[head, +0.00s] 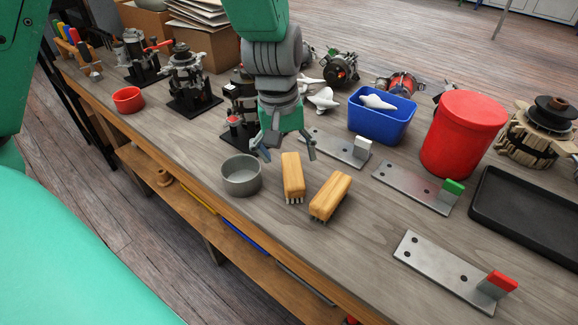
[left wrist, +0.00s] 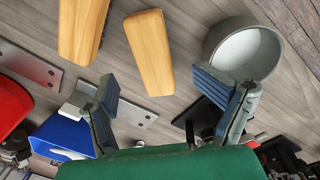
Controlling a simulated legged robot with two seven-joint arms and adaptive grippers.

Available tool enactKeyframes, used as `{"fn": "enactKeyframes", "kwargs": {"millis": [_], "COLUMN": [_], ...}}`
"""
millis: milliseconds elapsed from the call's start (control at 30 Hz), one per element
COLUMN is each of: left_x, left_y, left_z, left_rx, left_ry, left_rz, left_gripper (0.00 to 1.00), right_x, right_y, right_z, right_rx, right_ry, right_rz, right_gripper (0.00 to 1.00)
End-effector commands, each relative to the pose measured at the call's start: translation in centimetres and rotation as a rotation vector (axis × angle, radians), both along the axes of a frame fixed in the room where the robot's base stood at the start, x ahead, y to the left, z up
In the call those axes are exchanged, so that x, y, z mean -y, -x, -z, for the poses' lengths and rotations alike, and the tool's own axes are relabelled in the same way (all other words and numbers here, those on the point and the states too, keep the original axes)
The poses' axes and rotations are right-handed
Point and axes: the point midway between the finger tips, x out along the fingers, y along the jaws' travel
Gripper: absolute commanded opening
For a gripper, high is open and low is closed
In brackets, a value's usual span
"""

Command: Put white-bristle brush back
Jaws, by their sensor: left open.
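Two brushes with wooden backs lie bristles-down on the bench in the head view, a left one (head: 293,176) and a right one (head: 330,196). Only a fringe of greyish bristles shows under each, so I cannot tell which has white bristles. A metal plate with a white tab (head: 335,147) lies behind them, with no brush on it. My left gripper (head: 287,150) is open and empty, just behind the left brush. In the left wrist view my open fingers (left wrist: 166,90) have the left brush (left wrist: 151,52) beyond the gap between them; the right brush (left wrist: 83,28) is farther left.
A grey metal bowl (head: 241,177) stands left of the brushes. Plates with a green tab (head: 412,187) and a red tab (head: 440,268) lie to the right. A blue bin (head: 380,122), a red tub (head: 462,135) and a black tray (head: 530,215) stand farther right. Bare wood lies in front.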

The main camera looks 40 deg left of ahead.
Motion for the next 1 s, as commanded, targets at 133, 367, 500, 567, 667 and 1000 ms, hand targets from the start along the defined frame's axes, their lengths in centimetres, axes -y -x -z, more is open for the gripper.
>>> {"fn": "enactKeyframes", "kwargs": {"millis": [133, 367, 500, 567, 667, 1000], "left_x": [-0.2, -0.3, -0.4, -0.4, -0.4, -0.3], "left_y": [0.1, 0.2, 0.3, 0.3, 0.3, 0.3], "left_z": [-3.4, -5.8, -6.1, -6.0, -6.0, -6.0], "left_rx": [0.002, -0.001, -0.002, -0.002, -0.001, -0.001], "left_ry": [-0.001, 0.0, -0.001, -0.001, 0.0, 0.0], "left_rz": [0.002, 0.001, 0.001, 0.001, 0.001, 0.001], "left_gripper": [0.74, 0.74, 0.74, 0.74, 0.74, 0.74], "right_x": [0.0, 0.0, 0.0, 0.0, 0.0, 0.0], "right_y": [0.0, 0.0, 0.0, 0.0, 0.0, 0.0], "right_z": [-1.0, -1.5, -1.5, -1.5, -1.5, -1.5], "right_rx": [0.0, 0.0, 0.0, 0.0, 0.0, 0.0], "right_ry": [0.0, 0.0, 0.0, 0.0, 0.0, 0.0], "right_rz": [0.0, 0.0, 0.0, 0.0, 0.0, 0.0], "right_gripper": [0.57, 0.57, 0.57, 0.57, 0.57, 0.57]}}
